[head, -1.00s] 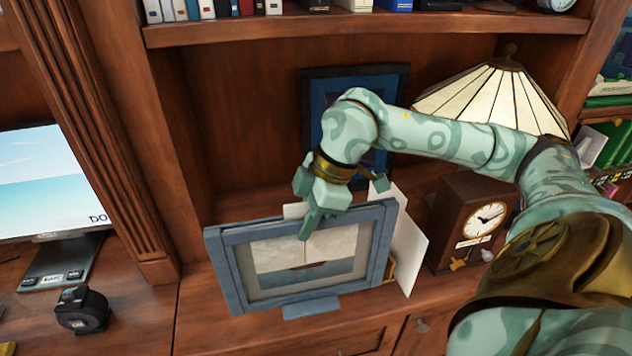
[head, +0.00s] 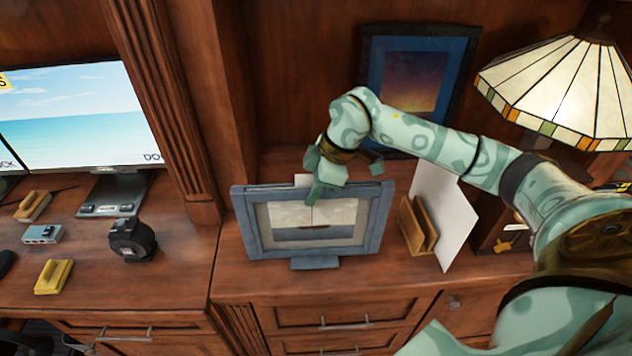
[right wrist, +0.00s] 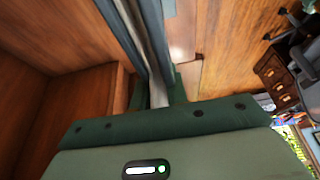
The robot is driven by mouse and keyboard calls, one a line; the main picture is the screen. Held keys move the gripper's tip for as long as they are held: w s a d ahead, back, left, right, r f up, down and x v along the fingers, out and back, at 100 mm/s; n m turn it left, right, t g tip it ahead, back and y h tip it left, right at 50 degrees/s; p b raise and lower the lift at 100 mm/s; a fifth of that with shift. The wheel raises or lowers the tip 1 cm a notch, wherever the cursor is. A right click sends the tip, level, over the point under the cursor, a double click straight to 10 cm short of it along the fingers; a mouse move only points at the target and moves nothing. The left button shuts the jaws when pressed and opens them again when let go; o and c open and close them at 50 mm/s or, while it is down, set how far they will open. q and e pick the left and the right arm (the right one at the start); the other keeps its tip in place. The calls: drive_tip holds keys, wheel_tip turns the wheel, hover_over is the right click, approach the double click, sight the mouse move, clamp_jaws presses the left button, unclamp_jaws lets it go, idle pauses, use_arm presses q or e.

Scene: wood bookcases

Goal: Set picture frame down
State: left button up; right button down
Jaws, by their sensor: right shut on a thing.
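The picture frame (head: 258,234) is blue-grey, with a boat picture inside and a small foot below. In the head view it stands upright at the front of the wooden cabinet top (head: 400,274), its foot at or just above the wood; I cannot tell whether it touches. My right gripper (head: 322,198) is shut on the frame's top edge from above. In the right wrist view the frame (right wrist: 150,40) runs edge-on between the fingers. My left gripper is not in view.
A wooden letter holder (head: 416,226) with a white sheet (head: 443,212) stands just right of the frame. A blue framed picture (head: 415,85) leans behind, and a lamp (head: 560,85) stands at the right. A monitor (head: 75,120) and a black tape dispenser (head: 130,240) are left.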

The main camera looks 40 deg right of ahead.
drive_tip(key=shift+f, duration=0.5)
drive_tip(key=c, duration=1.4)
unclamp_jaws()
drive_tip(key=shift+f, duration=0.1)
drive_tip(key=shift+s, duration=0.1)
drive_tip(key=p+v, duration=0.1)
drive_tip(key=v, duration=1.1)
drive_tip(key=shift+p, duration=0.4)
